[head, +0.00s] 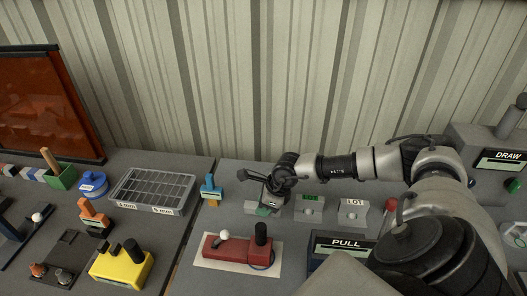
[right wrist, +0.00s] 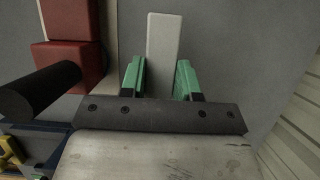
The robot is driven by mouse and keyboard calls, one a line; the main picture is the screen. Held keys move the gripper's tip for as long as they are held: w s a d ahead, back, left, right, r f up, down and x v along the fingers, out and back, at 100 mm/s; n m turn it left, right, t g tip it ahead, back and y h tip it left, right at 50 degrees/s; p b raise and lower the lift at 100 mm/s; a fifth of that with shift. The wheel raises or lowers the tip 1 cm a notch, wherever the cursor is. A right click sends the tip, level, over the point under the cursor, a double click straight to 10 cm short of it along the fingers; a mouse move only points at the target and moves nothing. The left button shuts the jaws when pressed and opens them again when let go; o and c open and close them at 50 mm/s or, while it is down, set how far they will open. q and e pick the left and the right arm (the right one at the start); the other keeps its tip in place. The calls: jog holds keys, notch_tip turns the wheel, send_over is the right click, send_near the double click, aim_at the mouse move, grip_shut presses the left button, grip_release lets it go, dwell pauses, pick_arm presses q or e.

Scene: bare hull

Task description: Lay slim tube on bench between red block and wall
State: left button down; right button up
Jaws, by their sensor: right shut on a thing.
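My right gripper (head: 263,211) is low over the bench (head: 225,222). Its green fingers are shut on a pale, slim bar-like piece, which I take for the slim tube (head: 250,206). In the right wrist view the tube (right wrist: 163,48) sticks out beyond the fingers (right wrist: 160,80), level with the bench. I cannot tell whether it touches the bench. The red block (head: 226,247), with a white ball and black knob, stands on a pale plate in front of the gripper. It also shows in the wrist view (right wrist: 68,66). The striped wall (head: 250,80) is behind. My left gripper is not in view.
Two small LOT stands (head: 310,208) (head: 353,212) are just right of the gripper, and a PULL panel (head: 345,243) is nearer. A blue-handled piece (head: 211,188) and a divided tray (head: 150,190) are to the left. Bare bench lies between gripper and wall.

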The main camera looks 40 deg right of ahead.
jog(key=shift+f, duration=0.5)
notch_tip(320, 180, down, 4)
jog(key=shift+r+p, duration=0.15)
jog(key=shift+p, duration=0.35)
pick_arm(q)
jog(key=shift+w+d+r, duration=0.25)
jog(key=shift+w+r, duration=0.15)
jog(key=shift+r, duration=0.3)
pick_arm(e)
jog(key=shift+f, duration=0.2)
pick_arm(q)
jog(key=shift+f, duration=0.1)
pick_arm(e)
jog(key=shift+f, duration=0.1)
jog(key=o, duration=1)
jog(key=shift+c, duration=0.2)
jog(key=shift+r, duration=0.3)
jog(key=b+v, duration=0.2)
jog(key=v, duration=0.8)
jog(key=shift+s+d+r, duration=0.1)
jog(key=shift+s+r, duration=0.05)
jog(key=shift+s, duration=0.1)
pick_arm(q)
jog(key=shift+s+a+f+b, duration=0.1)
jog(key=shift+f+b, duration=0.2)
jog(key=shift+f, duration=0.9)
pick_arm(e)
jog(key=shift+s+d+r, duration=0.1)
jog(key=shift+s+r, duration=0.05)
jog(key=shift+r, duration=0.45)
